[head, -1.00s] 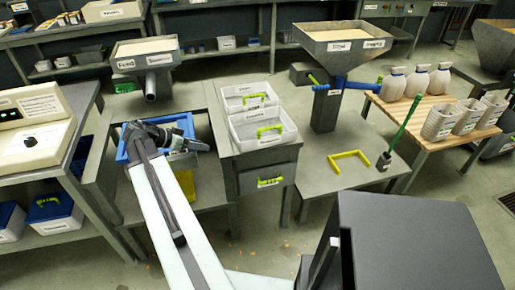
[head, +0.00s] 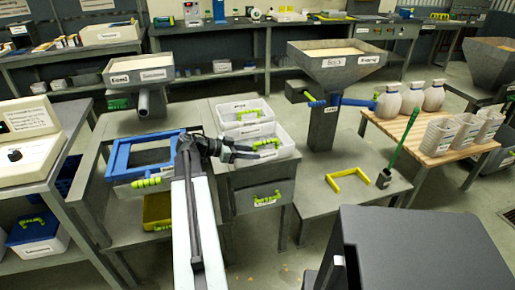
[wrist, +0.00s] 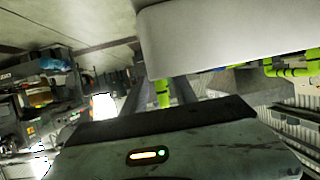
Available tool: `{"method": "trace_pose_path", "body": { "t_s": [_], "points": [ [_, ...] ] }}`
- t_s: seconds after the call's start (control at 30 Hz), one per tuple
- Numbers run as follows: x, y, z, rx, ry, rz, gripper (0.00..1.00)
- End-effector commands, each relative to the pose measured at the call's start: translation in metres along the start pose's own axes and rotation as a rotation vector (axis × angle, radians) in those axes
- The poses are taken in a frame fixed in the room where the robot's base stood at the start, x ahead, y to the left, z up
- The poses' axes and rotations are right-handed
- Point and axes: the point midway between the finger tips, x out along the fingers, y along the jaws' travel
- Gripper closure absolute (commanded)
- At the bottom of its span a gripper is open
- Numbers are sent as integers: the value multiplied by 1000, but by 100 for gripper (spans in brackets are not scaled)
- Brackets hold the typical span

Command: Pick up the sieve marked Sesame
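A blue-framed sieve (head: 122,158) with a dark middle and a green handle lies on the left grey bench in the head view. I cannot read a Sesame label on it. Two white trays, a rear one (head: 240,112) and a front one (head: 284,150), have green handles and labels too small to read. They stand on the middle bench, right of the blue frame. My gripper (head: 258,151) is over the left side of the front tray. Its dark fingers look apart with nothing between them. I cannot tell whether it touches the tray.
A hopper (head: 137,74) stands behind the blue frame, and a larger one (head: 338,68) stands right of the trays. White bottles (head: 412,97) and jugs (head: 440,138) crowd the wooden table at right.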

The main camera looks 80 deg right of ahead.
Motion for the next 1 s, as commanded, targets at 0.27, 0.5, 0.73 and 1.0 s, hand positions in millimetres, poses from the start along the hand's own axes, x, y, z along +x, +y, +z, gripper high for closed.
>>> {"method": "trace_pose_path", "body": {
  "t_s": [0.27,0.5,0.73,1.0],
  "points": [
    [22,0,0,-1,0,-1,66],
    [21,0,0,-1,0,0,100],
    [21,0,0,-1,1,-1,100],
    [12,0,-20,-1,1,-1,100]
  ]
}}
